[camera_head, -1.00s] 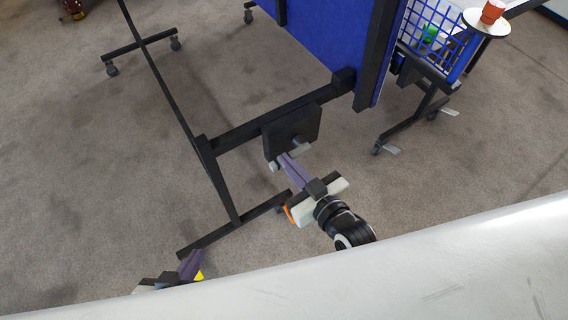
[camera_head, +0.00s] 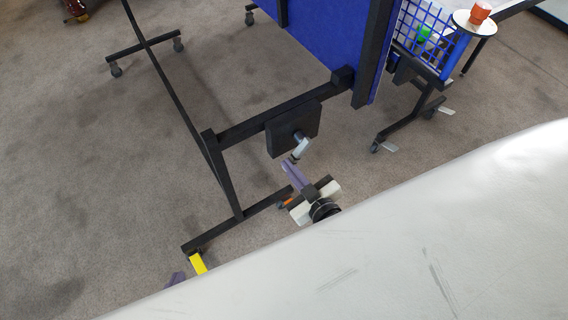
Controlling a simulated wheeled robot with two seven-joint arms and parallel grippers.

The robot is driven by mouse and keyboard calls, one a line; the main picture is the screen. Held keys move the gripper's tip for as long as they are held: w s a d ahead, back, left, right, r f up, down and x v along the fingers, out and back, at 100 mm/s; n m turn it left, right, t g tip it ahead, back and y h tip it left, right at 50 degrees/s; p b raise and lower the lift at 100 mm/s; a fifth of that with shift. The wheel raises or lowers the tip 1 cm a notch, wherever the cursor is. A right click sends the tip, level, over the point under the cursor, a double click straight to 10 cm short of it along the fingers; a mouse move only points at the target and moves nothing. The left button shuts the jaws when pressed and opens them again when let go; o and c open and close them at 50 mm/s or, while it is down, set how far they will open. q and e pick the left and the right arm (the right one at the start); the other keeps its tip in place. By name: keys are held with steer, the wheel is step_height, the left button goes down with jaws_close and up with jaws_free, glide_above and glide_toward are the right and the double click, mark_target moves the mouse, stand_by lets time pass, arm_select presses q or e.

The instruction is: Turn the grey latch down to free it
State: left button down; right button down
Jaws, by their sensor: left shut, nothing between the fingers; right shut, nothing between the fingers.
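The grey latch (camera_head: 301,148) is a short light-grey lever on a black plate (camera_head: 281,134) fixed to the table's black frame. It slants down and to the left from its pivot. My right gripper (camera_head: 288,168) is shut and empty, its purple fingers just below the latch's lower end. I cannot tell whether they touch. My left gripper (camera_head: 176,279) shows only as purple fingertips at the lower left, shut, away from the latch. The rest of it is hidden behind the white surface in front.
A folded blue table (camera_head: 325,40) stands upright on a black wheeled frame (camera_head: 230,190). A blue basket (camera_head: 433,45) with a green item and an orange cup (camera_head: 480,13) on a round holder are at the upper right. A yellow piece (camera_head: 198,263) is on the frame's foot. Open carpet lies left.

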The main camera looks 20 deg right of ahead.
arm_select(q)
steer(key=shift+w, duration=0.2)
arm_select(e)
steer(key=d+f, duration=0.1)
steer(key=f+n, duration=0.1)
steer(key=shift+w+d+f, duration=0.15)
steer(key=shift+d+f, duration=0.2)
steer(key=shift+f, duration=0.05)
arm_select(q)
steer(key=shift+s+f, duration=0.2)
steer(key=shift+s, duration=0.1)
arm_select(e)
steer(key=shift+d, duration=0.1)
